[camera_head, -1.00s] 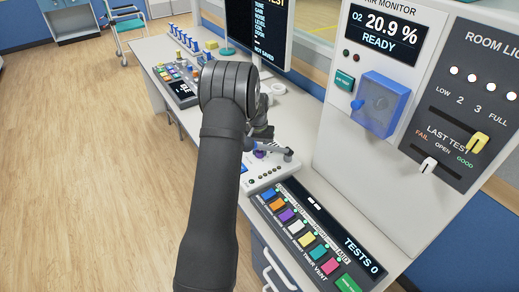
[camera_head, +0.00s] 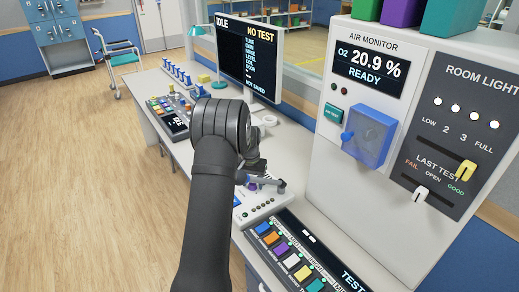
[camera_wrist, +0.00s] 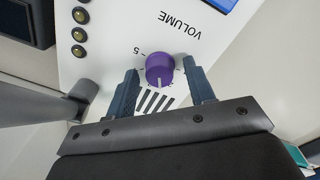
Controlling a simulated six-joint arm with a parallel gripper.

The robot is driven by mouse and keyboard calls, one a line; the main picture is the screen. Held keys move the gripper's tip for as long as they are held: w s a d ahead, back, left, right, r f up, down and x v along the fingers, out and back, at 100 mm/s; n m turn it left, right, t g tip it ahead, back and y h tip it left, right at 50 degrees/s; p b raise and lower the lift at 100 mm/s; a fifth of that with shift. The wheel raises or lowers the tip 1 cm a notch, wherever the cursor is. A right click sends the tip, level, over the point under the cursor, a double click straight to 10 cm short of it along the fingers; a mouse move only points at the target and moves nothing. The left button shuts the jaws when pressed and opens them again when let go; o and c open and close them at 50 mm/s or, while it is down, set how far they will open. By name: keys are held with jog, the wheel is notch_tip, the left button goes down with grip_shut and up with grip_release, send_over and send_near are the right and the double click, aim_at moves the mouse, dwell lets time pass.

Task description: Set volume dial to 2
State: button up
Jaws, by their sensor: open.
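The volume dial (camera_wrist: 160,66) is a round purple knob on a white panel (camera_wrist: 105,25), with a white pointer line toward the bottom of the wrist view. The word VOLUME appears upside down above it, and a 5 is readable at its upper left. Other scale marks are too small or covered to read surely. My gripper (camera_wrist: 161,70) is open, with one dark finger on each side of the dial and a visible gap to each. In the head view a bit of the purple dial (camera_head: 252,187) shows below my gripper (camera_head: 265,183), which hides much of the panel.
A row of coloured buttons (camera_head: 290,262) lies in front of the panel. The air monitor cabinet (camera_head: 340,130) with a blue clear cover (camera_head: 370,135) rises at right. A monitor screen (camera_head: 248,55) and a button console (camera_head: 170,115) stand farther back on the bench.

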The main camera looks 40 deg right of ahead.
jog(key=m, duration=0.4)
notch_tip(320, 180, up, 18)
jog(key=s+d+r+n+t+h, duration=0.2)
jog(key=s, duration=0.6)
jog(key=a+f, duration=0.4)
jog(key=a, duration=0.1)
jog(key=shift+s+f, duration=0.15)
jog(key=shift+f, duration=0.05)
jog(key=shift+d+r, duration=0.3)
jog(key=shift+d, duration=0.6)
jog(key=w+d+v, duration=0.1)
jog(key=v, duration=0.8)
jog(key=shift+w+d+r, duration=0.15)
jog(key=shift+d+r, duration=0.15)
jog(key=shift+r, duration=0.1)
jog(key=shift+f, duration=0.1)
